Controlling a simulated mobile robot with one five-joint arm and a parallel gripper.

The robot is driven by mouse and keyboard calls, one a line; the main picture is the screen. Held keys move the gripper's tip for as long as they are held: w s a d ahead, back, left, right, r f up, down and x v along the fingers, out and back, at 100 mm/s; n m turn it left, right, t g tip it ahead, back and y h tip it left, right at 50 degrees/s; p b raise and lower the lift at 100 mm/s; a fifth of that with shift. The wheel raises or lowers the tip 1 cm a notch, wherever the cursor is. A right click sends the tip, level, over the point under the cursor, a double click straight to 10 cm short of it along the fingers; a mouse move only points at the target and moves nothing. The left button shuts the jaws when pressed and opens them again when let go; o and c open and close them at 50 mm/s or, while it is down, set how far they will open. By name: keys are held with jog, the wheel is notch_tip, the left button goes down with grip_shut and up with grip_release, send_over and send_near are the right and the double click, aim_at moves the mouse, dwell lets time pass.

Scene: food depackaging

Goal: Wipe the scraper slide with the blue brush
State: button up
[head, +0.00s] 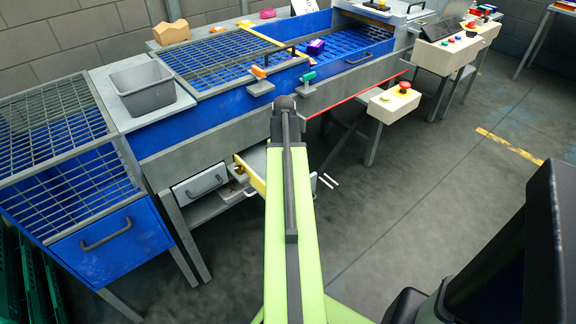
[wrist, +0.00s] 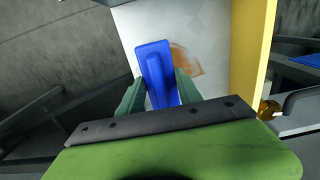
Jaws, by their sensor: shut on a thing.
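The blue brush (wrist: 155,60) is held between the two green fingers of my gripper (wrist: 160,88) in the wrist view. My gripper is shut on it. The brush lies over the pale scraper slide (wrist: 207,30), just left of a brown smear (wrist: 186,60) on its surface. I cannot tell whether the brush touches the slide. In the head view the slide (head: 256,161) shows partly, low under the blue-sided machine, with a yellow edge. My arm hides the rest of it, and the gripper and brush.
A yellow edge strip (wrist: 255,50) runs along the slide's right side in the wrist view. In the head view a white drawer (head: 200,183) is left of the slide. A grey bin (head: 143,88) stands above on the machine.

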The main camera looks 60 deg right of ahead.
jog(key=shift+w+d+f, duration=0.1)
jog(key=shift+w+d, duration=0.15)
jog(key=shift+w, duration=0.4)
jog(key=shift+w+d, duration=0.2)
jog(key=shift+w, duration=0.4)
jog(key=shift+w+a, duration=0.3)
jog(key=shift+a, duration=0.5)
jog(key=shift+s+a, duration=0.35)
jog(key=shift+s, duration=0.6)
jog(key=shift+s+a, duration=0.3)
jog(key=shift+s, duration=0.6)
jog(key=shift+c, duration=0.6)
jog(key=shift+s+a, duration=0.3)
jog(key=shift+s, duration=0.6)
jog(key=shift+s+a, duration=0.25)
jog(key=shift+s, duration=0.65)
jog(key=shift+w+a+f, duration=0.1)
jog(key=shift+w+a, duration=0.2)
jog(key=shift+a, duration=0.55)
jog(key=shift+w+d, duration=0.35)
jog(key=shift+w, duration=0.55)
jog(key=shift+w+d, duration=0.35)
jog(key=shift+w, duration=0.7)
